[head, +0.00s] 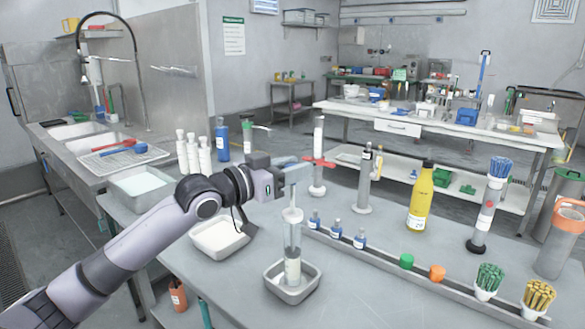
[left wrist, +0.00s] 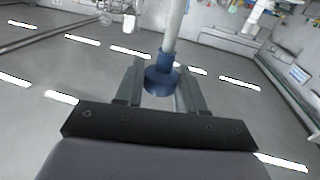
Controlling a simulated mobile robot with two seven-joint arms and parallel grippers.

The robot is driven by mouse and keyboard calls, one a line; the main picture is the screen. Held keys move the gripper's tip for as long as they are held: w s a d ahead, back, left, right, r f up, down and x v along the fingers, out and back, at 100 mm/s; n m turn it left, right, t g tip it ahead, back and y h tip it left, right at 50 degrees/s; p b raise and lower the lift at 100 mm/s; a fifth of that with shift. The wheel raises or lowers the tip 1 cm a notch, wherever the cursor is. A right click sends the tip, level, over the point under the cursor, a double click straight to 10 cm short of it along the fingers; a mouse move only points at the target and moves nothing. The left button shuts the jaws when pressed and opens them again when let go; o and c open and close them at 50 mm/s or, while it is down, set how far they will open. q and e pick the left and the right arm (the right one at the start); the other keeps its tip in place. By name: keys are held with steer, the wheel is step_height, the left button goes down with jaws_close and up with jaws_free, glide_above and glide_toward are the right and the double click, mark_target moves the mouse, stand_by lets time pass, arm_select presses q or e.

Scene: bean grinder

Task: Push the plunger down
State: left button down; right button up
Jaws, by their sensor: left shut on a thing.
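A clear upright cylinder (head: 292,238) with a pale plunger (head: 293,213) stands in a small metal tray (head: 271,286) on the near table. My left gripper (head: 293,182) is right above the cylinder, at the top of the plunger, and hides the plunger's upper end in the head view. In the left wrist view, the plunger's blue end (left wrist: 163,80) and pale rod (left wrist: 173,28) lie between the two fingers of the left gripper (left wrist: 161,84), which is shut on it. My right gripper is in neither view.
A tray of white material (head: 219,237) stands left of the cylinder. A stand with red arms (head: 319,162) is behind, and a yellow bottle (head: 420,201) stands farther right.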

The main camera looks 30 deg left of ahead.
mark_target(293, 212)
arm_select(q)
step_height(293, 212, down, 7)
steer(key=shift+w+r+b, duration=0.1)
steer(key=shift+b, duration=0.95)
steer(key=c, duration=0.8)
jaws_free()
steer(key=shift+f, duration=0.2)
steer(key=shift+r, duration=0.1)
steer(key=shift+r, duration=0.1)
steer(key=shift+b+v, duration=0.6)
steer(key=shift+v, duration=3.05)
